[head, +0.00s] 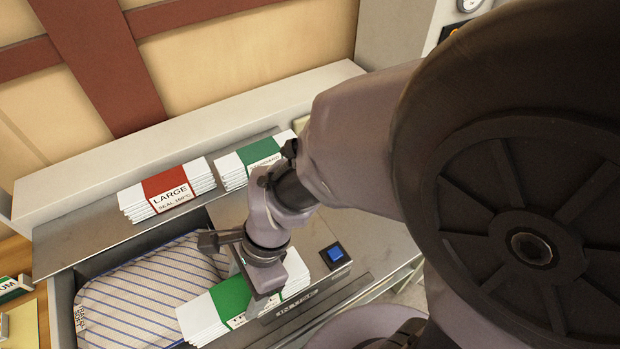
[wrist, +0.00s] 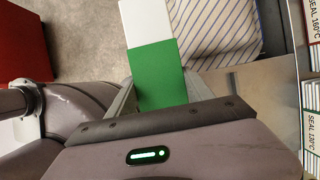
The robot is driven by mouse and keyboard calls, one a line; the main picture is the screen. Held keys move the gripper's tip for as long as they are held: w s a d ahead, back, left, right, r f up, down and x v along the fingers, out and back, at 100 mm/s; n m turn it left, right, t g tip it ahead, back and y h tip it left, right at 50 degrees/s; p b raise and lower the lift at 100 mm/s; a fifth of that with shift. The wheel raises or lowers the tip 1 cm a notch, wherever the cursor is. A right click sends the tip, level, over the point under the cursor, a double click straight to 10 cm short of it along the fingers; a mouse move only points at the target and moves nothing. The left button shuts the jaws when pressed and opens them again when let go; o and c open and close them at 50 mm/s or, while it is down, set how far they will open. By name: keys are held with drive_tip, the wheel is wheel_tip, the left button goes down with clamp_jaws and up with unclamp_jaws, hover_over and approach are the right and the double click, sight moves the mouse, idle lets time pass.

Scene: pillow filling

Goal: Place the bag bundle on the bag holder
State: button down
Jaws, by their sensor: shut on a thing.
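The bag bundle (head: 230,298), a stack of white bags with a green band, is in my gripper (head: 262,284). The gripper is shut on it near the green band, above the front edge of the grey bench. In the wrist view the bundle (wrist: 155,72) shows its green band and white end between the fingers (wrist: 150,102). The wrist hides part of the bundle in the head view. I cannot tell for sure which part is the bag holder; a grey ledge with a dark label (head: 296,301) lies just right of the bundle.
A striped pillow (head: 150,285) lies in a grey bin left of and behind the bundle. A red-banded "LARGE" stack (head: 167,190) and a green-banded stack (head: 250,160) sit on the back shelf.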

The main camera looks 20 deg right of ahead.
drive_tip(key=shift+d+f, duration=0.25)
drive_tip(key=shift+d, duration=0.6)
drive_tip(key=shift+w+d+f+b, duration=0.4)
drive_tip(key=shift+w+d+f, duration=0.6)
drive_tip(key=shift+w, duration=1.2)
drive_tip(key=shift+w+d+f+b, duration=0.55)
drive_tip(key=shift+w+d, duration=0.8)
drive_tip(key=shift+w, duration=0.8)
drive_tip(key=shift+w+d+f+b, duration=0.3)
drive_tip(key=shift+w+d+f, duration=0.75)
drive_tip(key=shift+w, duration=1.15)
drive_tip(key=shift+d+r, duration=0.1)
drive_tip(key=shift+s, duration=0.1)
drive_tip(key=shift+c, duration=2)
unclamp_jaws()
